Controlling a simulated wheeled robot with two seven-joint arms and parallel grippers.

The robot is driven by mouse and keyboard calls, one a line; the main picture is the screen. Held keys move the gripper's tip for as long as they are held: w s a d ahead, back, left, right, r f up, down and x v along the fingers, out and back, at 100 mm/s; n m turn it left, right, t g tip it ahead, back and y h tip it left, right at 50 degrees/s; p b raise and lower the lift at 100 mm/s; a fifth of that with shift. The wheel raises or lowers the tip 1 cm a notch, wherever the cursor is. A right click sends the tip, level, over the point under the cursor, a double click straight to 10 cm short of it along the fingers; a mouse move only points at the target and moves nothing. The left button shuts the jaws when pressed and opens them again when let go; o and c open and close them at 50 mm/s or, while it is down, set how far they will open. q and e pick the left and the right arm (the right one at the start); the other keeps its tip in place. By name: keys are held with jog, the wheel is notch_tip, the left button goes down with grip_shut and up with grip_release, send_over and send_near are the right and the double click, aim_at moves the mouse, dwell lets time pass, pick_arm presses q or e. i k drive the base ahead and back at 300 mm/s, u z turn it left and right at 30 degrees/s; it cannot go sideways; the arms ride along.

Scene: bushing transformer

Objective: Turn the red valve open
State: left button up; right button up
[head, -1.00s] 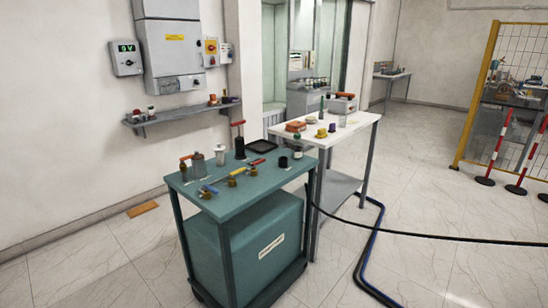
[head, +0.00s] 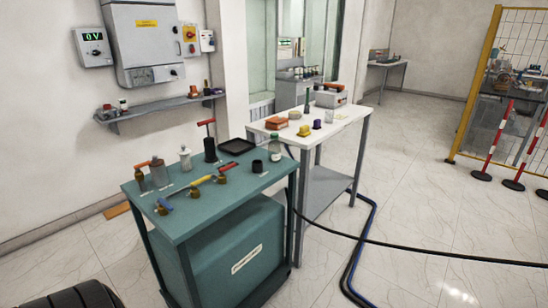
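The valve with a red lever handle (head: 229,166) is on top of the teal cart (head: 241,202), toward its far right part, beside a black tray. A yellow-handled valve (head: 203,180) and a blue-handled valve (head: 164,204) sit on the same top, nearer and to the left, with brass-coloured bodies. The red lever is small in the view, and I cannot tell its exact angle. Neither of my grippers is in view, and nothing touches the valves.
The cart top also holds a black pump with a red T-handle (head: 209,146), a black tray (head: 237,146), a black cup (head: 257,166) and several bottles. A white table (head: 342,120) stands behind. Hoses (head: 350,285) cross the floor at right.

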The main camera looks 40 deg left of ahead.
aim_at(221, 171)
jog(key=z, duration=0.15)
jog(key=i, duration=0.75)
jog(key=u, duration=0.6)
jog(key=i, duration=0.65)
jog(key=u, duration=0.65)
